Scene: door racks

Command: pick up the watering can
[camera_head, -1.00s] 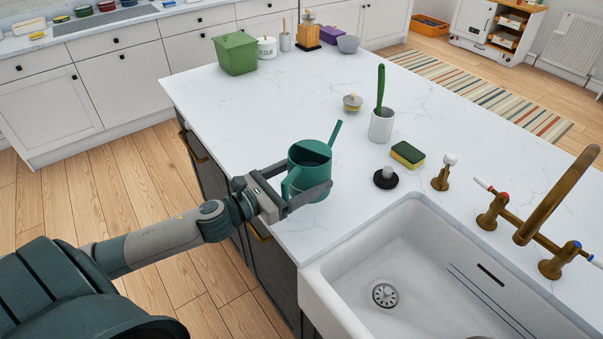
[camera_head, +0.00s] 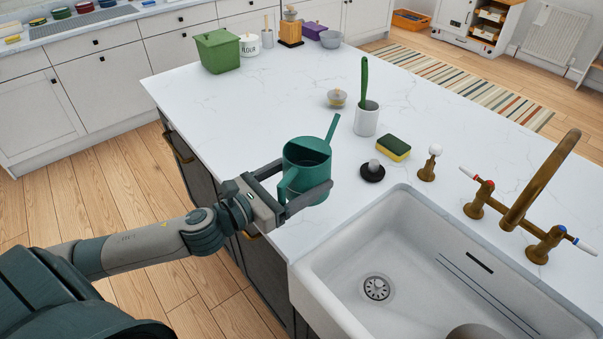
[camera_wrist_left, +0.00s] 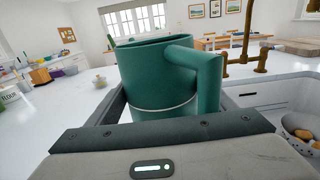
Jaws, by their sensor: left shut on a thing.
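The teal watering can (camera_head: 307,163) is upright at the near left edge of the white island counter, left of the sink, with its spout pointing up and away. My left gripper (camera_head: 306,198) is shut on it, with one finger on each side of its body. In the left wrist view the can (camera_wrist_left: 158,85) fills the middle between the fingers, its handle toward the camera. I cannot tell whether its base touches the counter. My right gripper is not in view.
A white sink (camera_head: 400,270) with a brass tap (camera_head: 540,180) lies to the right. A black stopper (camera_head: 372,171), a sponge (camera_head: 394,148) and a white pot with a green brush (camera_head: 366,120) stand beyond the can. A green bin (camera_head: 219,50) stands at the far left corner.

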